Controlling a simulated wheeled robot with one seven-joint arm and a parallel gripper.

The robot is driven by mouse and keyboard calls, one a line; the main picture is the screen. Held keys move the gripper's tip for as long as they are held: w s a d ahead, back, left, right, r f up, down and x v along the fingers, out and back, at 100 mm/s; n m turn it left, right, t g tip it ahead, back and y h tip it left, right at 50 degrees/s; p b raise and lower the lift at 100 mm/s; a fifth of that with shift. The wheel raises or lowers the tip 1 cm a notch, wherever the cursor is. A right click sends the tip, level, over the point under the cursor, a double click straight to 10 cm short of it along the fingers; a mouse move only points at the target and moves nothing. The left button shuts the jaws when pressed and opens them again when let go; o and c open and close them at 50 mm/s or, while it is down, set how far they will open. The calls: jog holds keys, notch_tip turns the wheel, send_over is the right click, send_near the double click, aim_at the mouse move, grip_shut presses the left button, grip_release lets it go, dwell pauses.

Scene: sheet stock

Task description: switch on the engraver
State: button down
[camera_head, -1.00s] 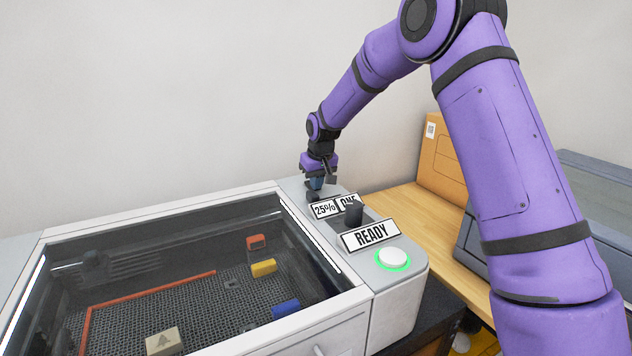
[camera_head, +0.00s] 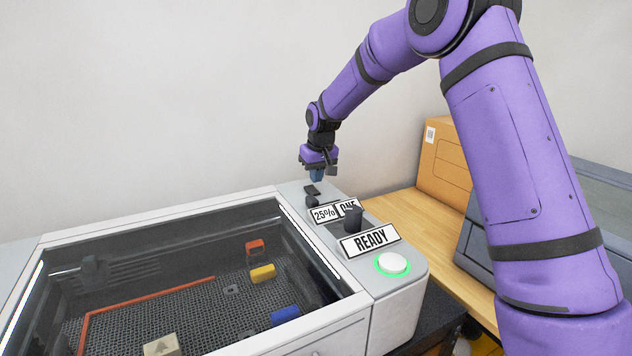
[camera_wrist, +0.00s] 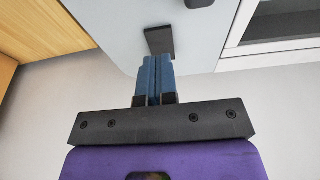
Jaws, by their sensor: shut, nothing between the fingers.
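The engraver (camera_head: 192,208) is a pale grey machine with a dark glass lid and a control panel on its right side. The panel carries a READY sign (camera_head: 370,240) and a white round button (camera_head: 393,263) with a glowing green ring. A black knob (camera_head: 353,219) stands behind the sign. A small black switch-like piece (camera_head: 312,189) sits at the panel's far end; it also shows in the wrist view (camera_wrist: 158,40). My gripper (camera_head: 317,176) is shut and empty, its blue fingertips (camera_wrist: 155,77) just above and behind that piece, apparently apart from it.
Small signs (camera_head: 324,214) reading 25% and ONE stand on the panel beside another dark knob (camera_head: 312,201). Coloured blocks lie under the lid. An orange-brown box (camera_head: 447,165) and a grey-blue case stand to the right. The wall is close behind.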

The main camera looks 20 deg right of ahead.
jog(key=s+v, duration=0.2)
jog(key=v, duration=0.9)
jog(key=shift+d, duration=0.15)
jog(key=shift+s+f, duration=0.1)
jog(key=shift+s, duration=0.05)
